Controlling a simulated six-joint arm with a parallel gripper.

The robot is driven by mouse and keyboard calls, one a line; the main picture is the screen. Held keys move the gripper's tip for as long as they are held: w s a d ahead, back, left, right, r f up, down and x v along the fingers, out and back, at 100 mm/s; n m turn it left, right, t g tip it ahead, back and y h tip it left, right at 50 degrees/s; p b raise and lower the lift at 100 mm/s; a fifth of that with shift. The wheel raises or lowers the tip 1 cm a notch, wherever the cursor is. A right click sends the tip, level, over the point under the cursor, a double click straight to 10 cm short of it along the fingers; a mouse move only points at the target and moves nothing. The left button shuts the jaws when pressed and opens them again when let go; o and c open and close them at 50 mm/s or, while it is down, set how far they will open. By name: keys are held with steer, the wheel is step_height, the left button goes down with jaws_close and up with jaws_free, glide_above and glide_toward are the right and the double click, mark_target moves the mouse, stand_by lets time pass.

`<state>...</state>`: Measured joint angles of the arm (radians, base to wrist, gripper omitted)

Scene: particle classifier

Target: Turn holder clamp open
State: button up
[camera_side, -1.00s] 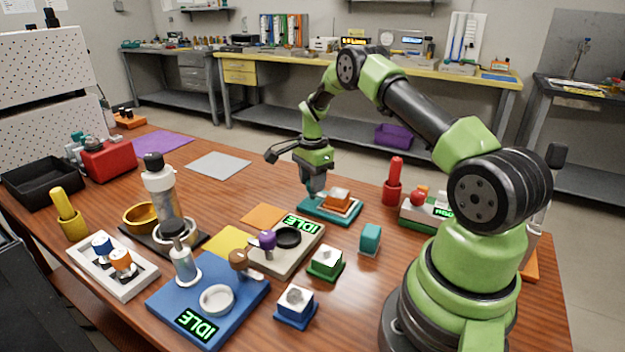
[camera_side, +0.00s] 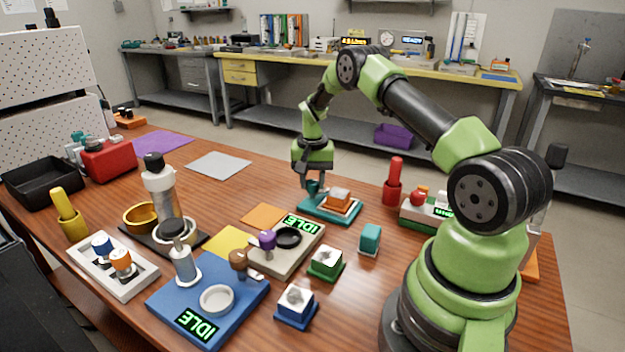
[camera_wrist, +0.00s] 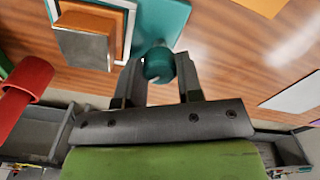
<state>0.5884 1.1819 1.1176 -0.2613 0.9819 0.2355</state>
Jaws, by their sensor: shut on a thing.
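The holder has a flat teal base (camera_side: 318,210) on the table. An orange and white block with a metal-faced top (camera_side: 340,197) sits on it; it also shows in the wrist view (camera_wrist: 88,40). A teal clamp knob (camera_wrist: 158,65) stands at the edge of the base. My gripper (camera_side: 314,186) points down over the knob. In the wrist view its fingers (camera_wrist: 160,75) are on both sides of the knob, shut on it. The lower part of the knob is partly hidden by the fingers.
A red cylinder (camera_side: 393,183) stands to the right of the holder. A teal block (camera_side: 370,238) and a grey-beige IDLE station (camera_side: 270,262) are nearer the camera. The table left of the holder has free room around a grey sheet (camera_side: 218,165).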

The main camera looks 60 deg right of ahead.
mark_target(312, 181)
steer(key=n, duration=0.7)
stand_by(0.6)
steer(key=o, duration=0.9)
step_height(312, 181, up, 9)
steer(key=shift+r, duration=0.5)
